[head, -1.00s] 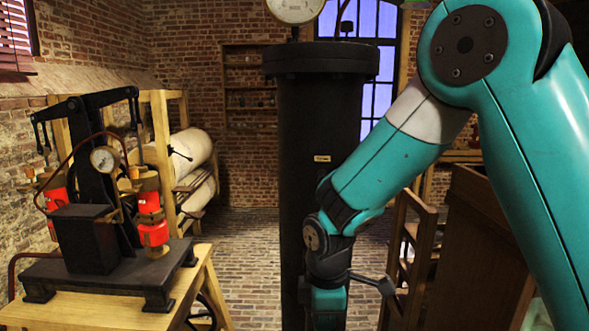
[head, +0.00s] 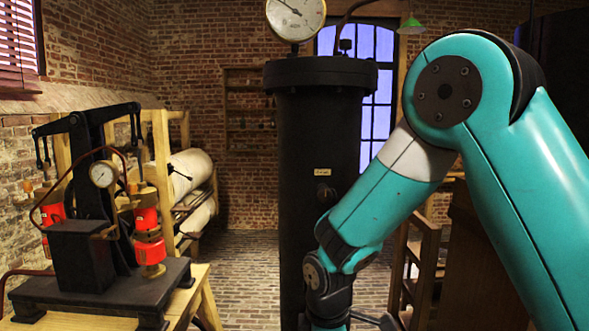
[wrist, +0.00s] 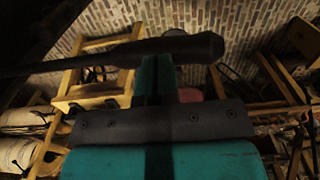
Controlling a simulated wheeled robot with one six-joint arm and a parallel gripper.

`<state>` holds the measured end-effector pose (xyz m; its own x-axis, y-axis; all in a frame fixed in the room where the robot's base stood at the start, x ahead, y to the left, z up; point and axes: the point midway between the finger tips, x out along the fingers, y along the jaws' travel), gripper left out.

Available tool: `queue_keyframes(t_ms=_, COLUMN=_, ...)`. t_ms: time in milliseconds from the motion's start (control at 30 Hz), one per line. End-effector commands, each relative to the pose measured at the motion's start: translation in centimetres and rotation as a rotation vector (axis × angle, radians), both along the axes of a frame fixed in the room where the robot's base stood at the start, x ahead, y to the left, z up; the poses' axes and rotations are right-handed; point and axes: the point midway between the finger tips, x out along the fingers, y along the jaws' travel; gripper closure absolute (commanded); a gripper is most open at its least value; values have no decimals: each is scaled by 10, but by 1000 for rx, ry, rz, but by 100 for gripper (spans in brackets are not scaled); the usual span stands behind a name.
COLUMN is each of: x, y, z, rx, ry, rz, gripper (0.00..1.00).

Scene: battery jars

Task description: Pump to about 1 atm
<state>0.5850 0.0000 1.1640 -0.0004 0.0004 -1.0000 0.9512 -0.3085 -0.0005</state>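A tall black cylinder (head: 300,150) stands in the middle of the head view. A white dial gauge (head: 303,12) sits on top, its reading too small to make out. A dark lever bar (wrist: 195,47) crosses the wrist view at my gripper (wrist: 163,82); its end (head: 388,322) shows low in the head view. The fingers look close together, but the bar hides the tips, so I cannot tell whether they hold it. At left is a black beam pump (head: 80,240) with red cylinders (head: 147,230) and a small gauge (head: 103,174).
The left pump stands on a wooden bench (head: 185,305). White rolls (head: 190,175) on a wooden rack are behind it. Wooden furniture (head: 462,260) stands right of the black cylinder, partly behind my arm. Brick floor (head: 245,260) is open left of the cylinder.

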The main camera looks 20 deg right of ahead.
Motion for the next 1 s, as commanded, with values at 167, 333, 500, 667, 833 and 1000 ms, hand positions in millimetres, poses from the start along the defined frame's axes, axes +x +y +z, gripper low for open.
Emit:
queue_keyframes(t_ms=167, x=0, y=0, z=-36, rx=-1, ry=0, rz=-1, gripper=100)
queue_keyframes(t_ms=333, x=0, y=0, z=-64, rx=-2, ry=2, rz=-1, gripper=100)
queue_keyframes(t_ms=500, x=0, y=0, z=-85, rx=0, ry=-1, rz=-1, gripper=100)
queue_keyframes(t_ms=667, x=0, y=0, z=-68, rx=0, ry=-1, rz=-1, gripper=100)
queue_keyframes(t_ms=833, x=0, y=0, z=-30, rx=-1, ry=0, rz=-1, gripper=100)
queue_keyframes(t_ms=1000, x=0, y=0, z=11, rx=0, ry=-1, rz=-1, gripper=100)
